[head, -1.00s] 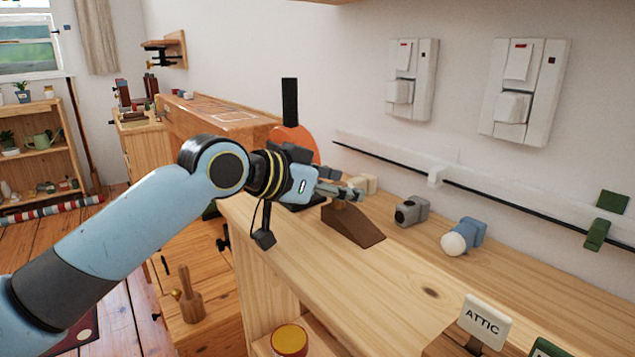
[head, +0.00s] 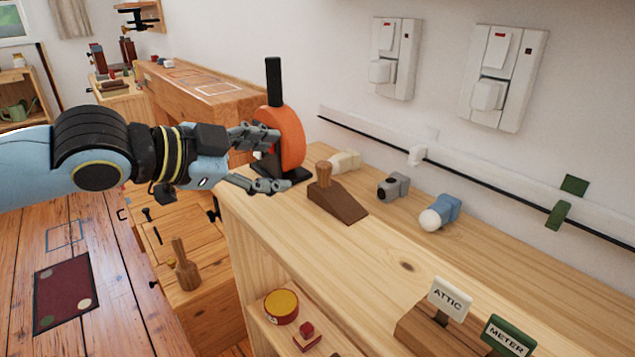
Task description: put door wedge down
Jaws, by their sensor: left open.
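The door wedge (head: 338,203) is a dark brown wooden wedge with a lighter peg-like handle. It rests on the light wooden bench top (head: 365,258), near the left end. My left gripper (head: 275,160) is open, to the left of the wedge and apart from it. Its fingers are in front of an orange disc-shaped thing (head: 291,135) with a black upright bar on a dark base. I cannot tell whether they touch it. My right gripper is not in view.
Close behind the wedge lie a cream fitting (head: 345,160), a grey fitting (head: 393,187) and a blue fitting with a white ball (head: 441,212). ATTIC (head: 451,298) and METER (head: 508,337) signs stand at the front right. The bench middle is clear.

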